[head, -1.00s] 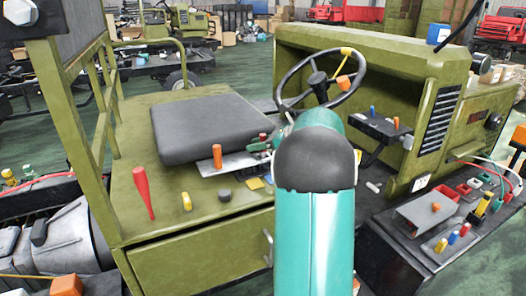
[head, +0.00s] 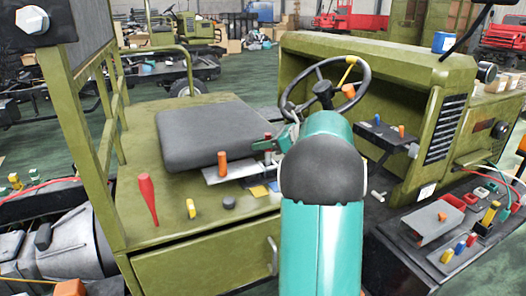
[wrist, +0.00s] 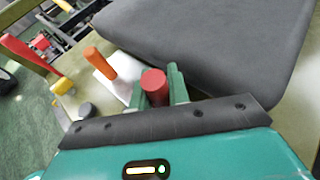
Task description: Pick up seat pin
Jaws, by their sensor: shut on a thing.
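The seat pin looks to be the red cylinder (wrist: 154,82) in the wrist view, beside the black seat cushion. My gripper (wrist: 158,88) has its two green fingers on either side of it and is shut on it. In the head view the red top (head: 267,136) shows small at the seat's right front edge, next to my gripper (head: 273,147), partly hidden by my arm. The pin's lower end is hidden, so I cannot tell whether it is clear of the surface below.
The black seat (head: 213,131) lies close by. An orange pin (head: 222,161) stands on a pale plate, with a red tapered handle (head: 148,198) and yellow peg (head: 191,208) to its left. The steering wheel (head: 362,75) and olive dash are at the right.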

